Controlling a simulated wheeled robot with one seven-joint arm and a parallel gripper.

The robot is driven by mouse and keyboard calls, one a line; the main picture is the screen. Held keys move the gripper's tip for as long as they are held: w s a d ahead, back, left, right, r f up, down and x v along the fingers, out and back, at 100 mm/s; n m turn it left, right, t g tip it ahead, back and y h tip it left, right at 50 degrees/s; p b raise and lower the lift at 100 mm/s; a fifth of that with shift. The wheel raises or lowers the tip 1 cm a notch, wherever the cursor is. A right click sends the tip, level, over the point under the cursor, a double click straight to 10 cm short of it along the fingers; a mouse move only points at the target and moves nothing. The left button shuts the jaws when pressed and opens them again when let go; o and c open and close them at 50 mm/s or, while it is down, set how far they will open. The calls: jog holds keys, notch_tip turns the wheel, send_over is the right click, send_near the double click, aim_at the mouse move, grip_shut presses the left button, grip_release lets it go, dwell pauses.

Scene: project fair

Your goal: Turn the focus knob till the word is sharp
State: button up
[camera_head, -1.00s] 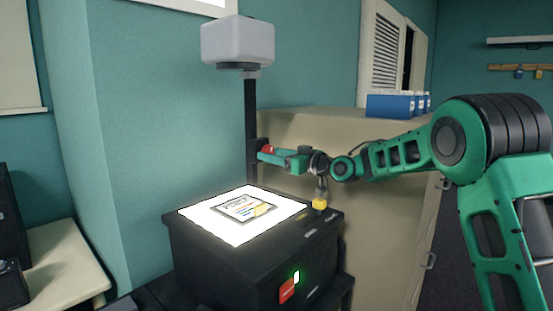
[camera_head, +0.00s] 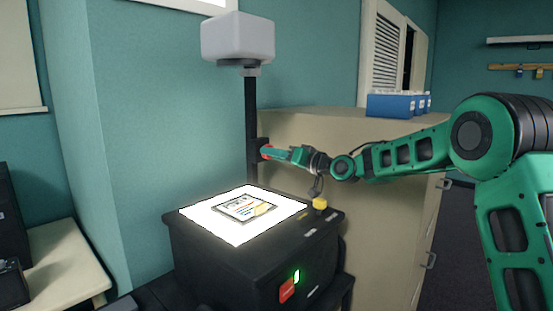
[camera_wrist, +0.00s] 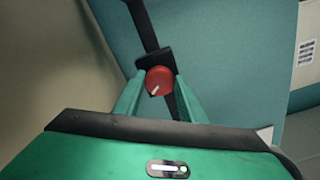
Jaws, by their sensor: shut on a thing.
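The red focus knob (camera_wrist: 159,80) sits on a dark bracket on the projector's post; a white mark on it points to the lower left in the wrist view. In the head view the knob (camera_head: 266,152) is mostly covered by my gripper. My gripper (camera_wrist: 158,90) is shut on the knob, one green finger on each side. The overhead projector's post (camera_head: 251,130) carries a grey head (camera_head: 238,40) at its top. A printed sheet (camera_head: 245,207) lies on the lit glass (camera_head: 210,222). The projected word is not in view.
A beige cabinet (camera_head: 380,240) with blue boxes (camera_head: 392,104) on top stands behind my arm. A light table (camera_head: 60,275) is at the left.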

jog(key=shift+w+d, duration=0.1)
jog(key=shift+d, duration=0.05)
jog(key=o, duration=1)
jog(key=shift+o, duration=0.2)
jog(key=s+a+r, duration=0.8)
jog(key=r, duration=0.3)
jog(key=shift+s, duration=0.2)
